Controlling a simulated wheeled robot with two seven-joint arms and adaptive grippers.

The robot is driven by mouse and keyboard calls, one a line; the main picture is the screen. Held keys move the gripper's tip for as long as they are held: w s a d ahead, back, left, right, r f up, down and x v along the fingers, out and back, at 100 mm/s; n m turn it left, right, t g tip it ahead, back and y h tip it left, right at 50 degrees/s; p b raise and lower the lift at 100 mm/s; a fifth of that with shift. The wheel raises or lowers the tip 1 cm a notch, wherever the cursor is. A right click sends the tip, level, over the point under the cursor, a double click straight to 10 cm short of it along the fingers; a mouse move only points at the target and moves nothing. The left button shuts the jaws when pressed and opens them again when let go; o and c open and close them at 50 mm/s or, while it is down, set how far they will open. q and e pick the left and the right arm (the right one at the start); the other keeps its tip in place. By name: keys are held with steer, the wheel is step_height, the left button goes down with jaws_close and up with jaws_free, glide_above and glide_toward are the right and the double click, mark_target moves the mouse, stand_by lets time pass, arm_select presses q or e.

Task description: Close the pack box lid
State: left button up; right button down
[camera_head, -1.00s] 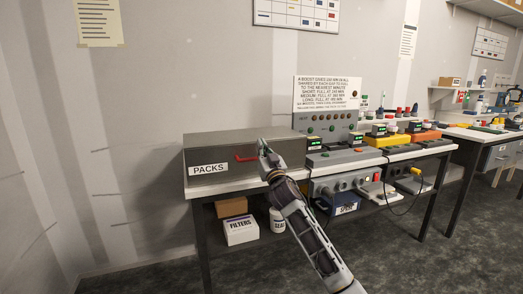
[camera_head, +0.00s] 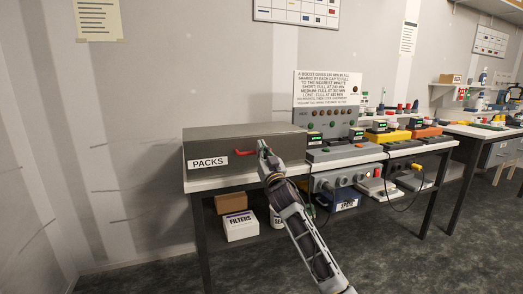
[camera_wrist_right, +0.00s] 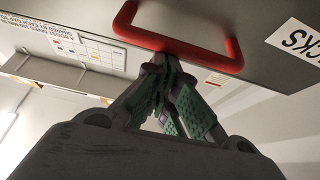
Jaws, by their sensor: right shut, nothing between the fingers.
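The grey pack box (camera_head: 220,172) sits on the left end of the bench, with a white PACKS label and a red handle (camera_head: 246,152) on its front. Its top looks flat and level; I cannot tell whether the lid is fully seated. My right gripper (camera_head: 262,145) is at the front of the box, just right of the handle. In the right wrist view the handle (camera_wrist_right: 180,45) spans just beyond the fingertips (camera_wrist_right: 168,68). The fingers are together, with nothing seen between them; contact with the handle is unclear. My left gripper is out of view.
A grey control panel (camera_head: 325,121) and several units with small displays stand right of the box. Below the bench are a FILTERS box (camera_head: 241,226) and a brown box (camera_head: 231,203). The floor in front is clear.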

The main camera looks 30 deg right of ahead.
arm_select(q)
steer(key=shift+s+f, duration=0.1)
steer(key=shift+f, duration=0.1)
arm_select(e)
steer(key=shift+f, duration=0.6)
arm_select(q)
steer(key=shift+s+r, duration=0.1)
arm_select(e)
steer(key=shift+r, duration=0.1)
step_height(320, 180, up, 4)
steer(key=s+r+p, duration=0.1)
steer(key=s+p, duration=0.1)
steer(key=p, duration=0.2)
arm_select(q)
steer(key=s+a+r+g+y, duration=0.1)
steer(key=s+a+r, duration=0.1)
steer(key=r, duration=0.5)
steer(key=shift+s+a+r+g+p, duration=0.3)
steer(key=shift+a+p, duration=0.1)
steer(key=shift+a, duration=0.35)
arm_select(e)
steer(key=f+v, duration=0.1)
steer(key=v, duration=0.8)
steer(key=shift+w+a+f, duration=0.2)
steer(key=shift+w+a, duration=0.05)
steer(key=shift+w, duration=0.05)
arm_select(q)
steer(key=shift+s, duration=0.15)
